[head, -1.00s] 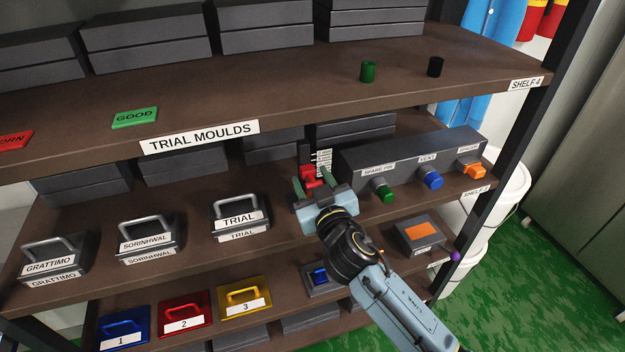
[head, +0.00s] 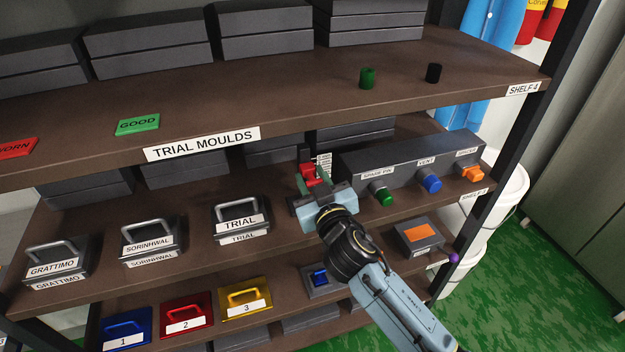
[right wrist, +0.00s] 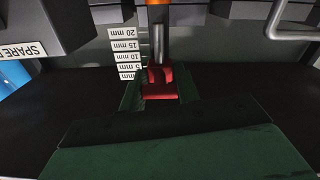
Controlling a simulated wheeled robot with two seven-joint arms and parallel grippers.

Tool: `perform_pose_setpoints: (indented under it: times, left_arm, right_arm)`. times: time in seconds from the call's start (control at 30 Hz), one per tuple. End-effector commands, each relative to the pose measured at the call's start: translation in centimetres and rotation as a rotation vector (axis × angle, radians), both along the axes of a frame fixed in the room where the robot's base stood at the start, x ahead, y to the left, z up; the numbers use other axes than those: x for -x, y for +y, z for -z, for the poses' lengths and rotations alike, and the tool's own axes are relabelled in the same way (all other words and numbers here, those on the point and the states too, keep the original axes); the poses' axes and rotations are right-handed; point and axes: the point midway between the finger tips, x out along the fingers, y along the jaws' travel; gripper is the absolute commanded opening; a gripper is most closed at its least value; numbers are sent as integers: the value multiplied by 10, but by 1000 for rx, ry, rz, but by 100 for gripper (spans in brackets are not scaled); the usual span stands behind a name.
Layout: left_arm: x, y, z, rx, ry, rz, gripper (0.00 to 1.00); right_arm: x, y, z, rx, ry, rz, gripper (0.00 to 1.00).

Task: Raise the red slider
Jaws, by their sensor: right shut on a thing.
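The red slider (head: 309,171) sits on a dark upright post beside a white scale (head: 324,163), on the middle shelf left of the grey box. My right gripper (head: 313,183) is shut on the red slider, its green fingers on either side of it. In the right wrist view the red slider (right wrist: 159,84) shows between the fingers, and the scale (right wrist: 124,58) with labels from 5 to 20 mm appears upside down. The slider is level with the lower labels, near 5 mm; its exact reading is unclear. My left gripper is not in view.
Right of the slider, a grey box (head: 408,161) carries a green knob (head: 380,196), a blue knob (head: 430,183) and an orange knob (head: 471,174). The TRIAL mould (head: 240,220) stands to the left. The upper shelf (head: 290,113) overhangs the slider.

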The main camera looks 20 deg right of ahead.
Motion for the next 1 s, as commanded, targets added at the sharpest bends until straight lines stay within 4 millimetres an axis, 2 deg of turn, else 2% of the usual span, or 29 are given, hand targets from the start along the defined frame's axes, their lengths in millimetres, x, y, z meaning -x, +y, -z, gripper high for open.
perform_pose_setpoints:
  times: [0.03,0.13,0.43,0.47,0.57,0.87,1.0]
  left_arm:
    - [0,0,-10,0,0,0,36]
    - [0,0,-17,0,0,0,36]
    - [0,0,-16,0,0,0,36]
    - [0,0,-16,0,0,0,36]
    - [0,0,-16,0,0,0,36]
    - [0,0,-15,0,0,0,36]
    - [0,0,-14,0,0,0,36]
  right_arm:
    - [0,-1,-11,3,0,2,0]
    - [0,-1,-20,5,-2,3,0]
    - [-1,-1,-22,6,-8,3,0]
    - [-1,-1,-22,6,-9,2,33]
    - [-1,-1,-22,5,-9,1,46]
    - [1,-1,-20,3,-3,0,46]
    - [12,-1,-18,1,-1,1,46]
